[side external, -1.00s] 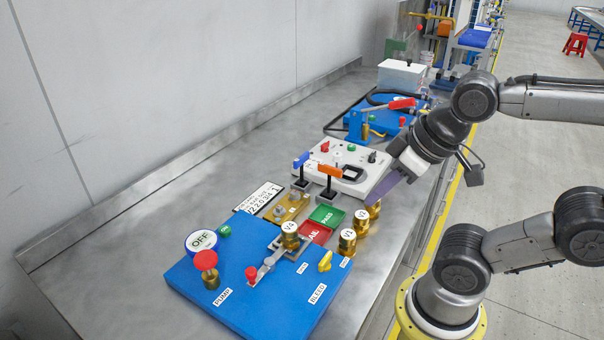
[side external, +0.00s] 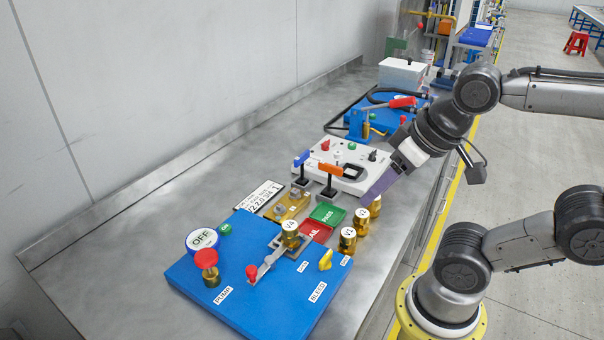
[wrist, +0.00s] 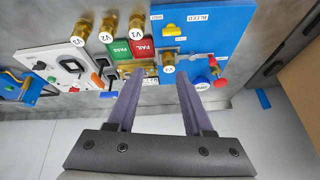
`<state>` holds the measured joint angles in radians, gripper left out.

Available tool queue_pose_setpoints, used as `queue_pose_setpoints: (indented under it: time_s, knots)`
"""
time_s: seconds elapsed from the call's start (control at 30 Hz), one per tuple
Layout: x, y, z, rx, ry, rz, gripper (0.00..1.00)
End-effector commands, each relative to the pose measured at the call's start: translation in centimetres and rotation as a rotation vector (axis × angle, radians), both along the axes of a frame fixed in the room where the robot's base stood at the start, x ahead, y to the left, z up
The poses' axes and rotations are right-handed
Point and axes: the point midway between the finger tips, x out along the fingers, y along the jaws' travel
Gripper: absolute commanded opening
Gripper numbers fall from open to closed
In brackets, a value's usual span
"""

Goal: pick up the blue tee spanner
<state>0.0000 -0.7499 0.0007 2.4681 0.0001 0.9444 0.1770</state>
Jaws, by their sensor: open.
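The blue tee spanner (side external: 302,160) stands upright in a dark holder on the bench, left of the white instrument box in the side view. An orange tee spanner (side external: 330,170) stands in a similar holder just right of it. My gripper (side external: 368,198) is open and empty, its purple fingers pointing down and left. It is right of both spanners, near the brass valves and apart from the blue one. In the wrist view, the two fingers (wrist: 160,80) are spread wide with nothing held between them.
Brass valves (side external: 348,241) and green and red trays (side external: 327,214) lie below my gripper. A blue pump board (side external: 230,285) fills the front. The white instrument box (side external: 345,180) stands behind the spanners. Bare bench (side external: 190,185) lies towards the wall.

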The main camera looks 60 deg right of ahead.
Motion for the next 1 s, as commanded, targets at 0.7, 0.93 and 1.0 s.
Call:
queue_pose_setpoints:
  time_s: [0.7,0.93,1.0]
  knots:
    - [20.9,-8.4,9.0,0.333,0.178,-1.019,0.51]
    - [27.4,-14.8,4.1,0.352,0.274,-1.252,0.51]
    - [28.6,-16.6,2.1,0.348,0.303,-1.285,0.51]
